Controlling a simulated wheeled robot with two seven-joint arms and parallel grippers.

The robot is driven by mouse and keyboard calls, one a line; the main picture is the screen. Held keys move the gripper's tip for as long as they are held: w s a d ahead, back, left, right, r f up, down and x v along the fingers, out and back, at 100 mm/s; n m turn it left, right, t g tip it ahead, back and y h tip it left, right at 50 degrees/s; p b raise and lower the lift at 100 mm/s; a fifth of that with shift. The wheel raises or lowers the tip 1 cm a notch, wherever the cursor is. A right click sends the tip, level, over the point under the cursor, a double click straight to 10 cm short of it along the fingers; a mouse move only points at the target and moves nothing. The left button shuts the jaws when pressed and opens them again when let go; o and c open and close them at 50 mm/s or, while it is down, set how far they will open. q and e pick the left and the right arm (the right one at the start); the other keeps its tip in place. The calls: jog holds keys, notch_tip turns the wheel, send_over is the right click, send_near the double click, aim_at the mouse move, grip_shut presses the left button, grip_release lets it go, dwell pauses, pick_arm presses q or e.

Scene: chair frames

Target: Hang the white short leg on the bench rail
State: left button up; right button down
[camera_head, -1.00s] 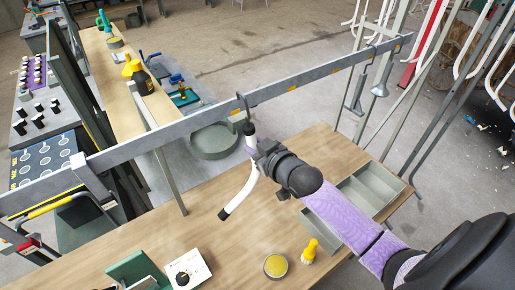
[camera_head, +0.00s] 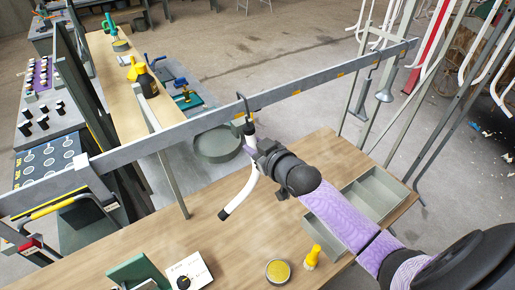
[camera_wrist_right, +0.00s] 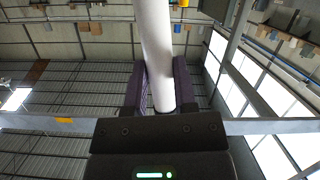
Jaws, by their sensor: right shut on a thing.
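The white short leg (camera_head: 240,192) is a bent white tube with a dark foot at its lower end. My right gripper (camera_head: 260,158) is shut on it near its upper part, just below the bench rail (camera_head: 190,128). The leg also shows between the fingers in the right wrist view (camera_wrist_right: 158,50). A dark hook (camera_head: 242,102) is at the rail directly above the leg; whether it bears the leg's weight I cannot tell. The leg slants down to the left over the wooden bench. My left gripper is not in view.
The wooden bench top (camera_head: 180,235) lies below, with a grey divided tray (camera_head: 372,195), a yellow-topped bottle (camera_head: 312,257), a round yellow tin (camera_head: 278,271) and a white dial box (camera_head: 190,270).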

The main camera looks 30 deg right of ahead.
jog(key=shift+w, duration=0.3)
jog(key=shift+w+b, duration=0.3)
jog(key=shift+w, duration=0.15)
jog(key=shift+f+b, duration=0.95)
jog(key=shift+f, duration=0.2)
dwell(0.6)
jog(key=shift+c, duration=1.7)
grip_release()
